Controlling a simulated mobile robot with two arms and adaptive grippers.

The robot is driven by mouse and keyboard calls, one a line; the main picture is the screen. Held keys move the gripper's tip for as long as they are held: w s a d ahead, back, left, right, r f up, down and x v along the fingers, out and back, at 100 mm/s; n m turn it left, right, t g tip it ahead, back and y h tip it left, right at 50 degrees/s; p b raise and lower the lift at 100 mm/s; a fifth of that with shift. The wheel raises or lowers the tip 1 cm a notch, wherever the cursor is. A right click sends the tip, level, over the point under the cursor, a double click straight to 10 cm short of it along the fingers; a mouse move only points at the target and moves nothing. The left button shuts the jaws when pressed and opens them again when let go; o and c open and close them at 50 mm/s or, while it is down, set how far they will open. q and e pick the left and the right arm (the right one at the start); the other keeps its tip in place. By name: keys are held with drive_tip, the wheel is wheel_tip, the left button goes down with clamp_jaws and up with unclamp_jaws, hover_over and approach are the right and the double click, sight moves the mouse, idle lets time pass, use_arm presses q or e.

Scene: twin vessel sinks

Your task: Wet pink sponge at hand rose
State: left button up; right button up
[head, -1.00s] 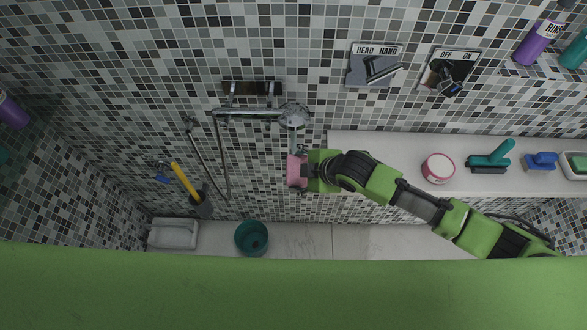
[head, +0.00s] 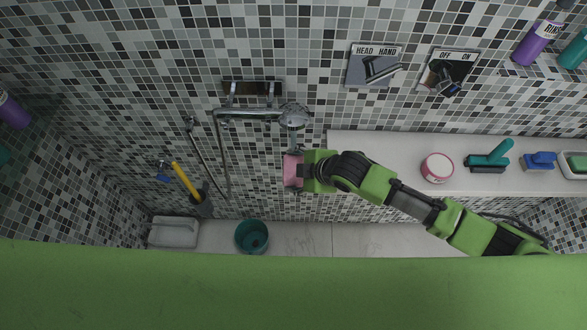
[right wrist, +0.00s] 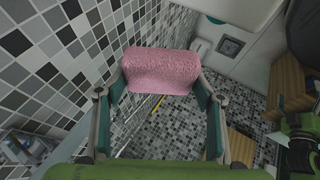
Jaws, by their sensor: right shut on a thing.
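The pink sponge (head: 292,171) is in my right gripper (head: 304,170), which is shut on it. In the head view the sponge sits just below the chrome hand rose (head: 293,116) on the wall. In the right wrist view the sponge (right wrist: 161,71) spans between the two fingertips of the right gripper (right wrist: 160,85). A stream of water onto the sponge cannot be made out. The HEAD/HAND lever (head: 380,68) and the OFF/ON lever (head: 445,76) are on wall plates at the upper right.
A teal bucket (head: 252,237) stands low. A yellow-handled tool (head: 185,181) and a hose (head: 222,160) are at the left.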

drive_tip(key=shift+w+d, duration=0.1)
drive_tip(key=shift+d, duration=0.45)
drive_tip(key=shift+a+p, duration=0.2)
drive_tip(key=shift+p, duration=0.1)
drive_tip(key=shift+a, duration=0.45)
drive_tip(key=shift+d, duration=0.15)
drive_tip(key=shift+d+p, duration=0.4)
drive_tip(key=shift+d, duration=0.1)
drive_tip(key=shift+a, duration=0.2)
drive_tip(key=shift+a, duration=0.45)
drive_tip(key=shift+d, duration=0.15)
drive_tip(key=shift+d+p, duration=0.45)
drive_tip(key=shift+d, duration=0.05)
